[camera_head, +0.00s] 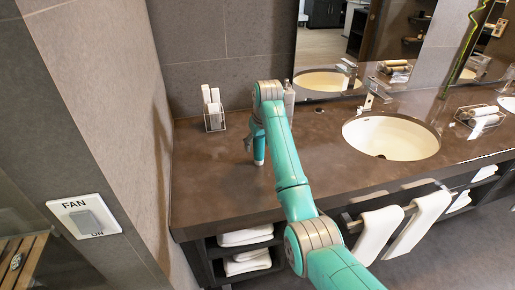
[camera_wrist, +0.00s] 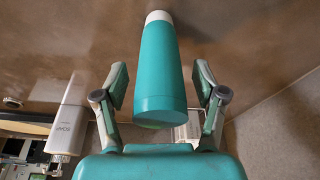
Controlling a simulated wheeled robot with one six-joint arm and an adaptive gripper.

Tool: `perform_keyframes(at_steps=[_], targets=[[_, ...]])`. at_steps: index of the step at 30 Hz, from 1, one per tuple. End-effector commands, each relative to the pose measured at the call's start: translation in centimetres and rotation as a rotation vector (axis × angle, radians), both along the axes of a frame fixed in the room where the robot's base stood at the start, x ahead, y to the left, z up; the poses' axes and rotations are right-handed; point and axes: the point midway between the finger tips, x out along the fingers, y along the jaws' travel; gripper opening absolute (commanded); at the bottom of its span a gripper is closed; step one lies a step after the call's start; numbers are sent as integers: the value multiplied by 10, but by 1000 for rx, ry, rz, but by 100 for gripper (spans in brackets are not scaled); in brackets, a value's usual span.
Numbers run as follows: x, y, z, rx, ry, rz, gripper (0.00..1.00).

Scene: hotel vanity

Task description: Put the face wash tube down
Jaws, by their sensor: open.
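The face wash tube (camera_wrist: 162,75) is teal with a white cap. In the wrist view it stands on the brown counter, cap end down, between my gripper's two fingers. My gripper (camera_wrist: 160,84) is open, with a visible gap between each finger and the tube. In the head view the tube (camera_head: 259,151) shows as a small teal shape at the counter's left part, partly hidden by my gripper (camera_head: 254,140). The cap touches or nearly touches the counter (camera_head: 205,180).
A wire holder with white items (camera_head: 213,112) stands near the back left wall. A soap bottle (camera_head: 289,97) stands behind my arm; it also shows in the wrist view (camera_wrist: 69,118). A sink (camera_head: 391,137) lies to the right. The counter's front left is clear.

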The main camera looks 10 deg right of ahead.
Motion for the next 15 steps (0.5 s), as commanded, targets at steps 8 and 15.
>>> perform_keyframes(at_steps=[8,15], targets=[[0,0,0,0,1,0,21],[0,0,0,0,0,0,0]])
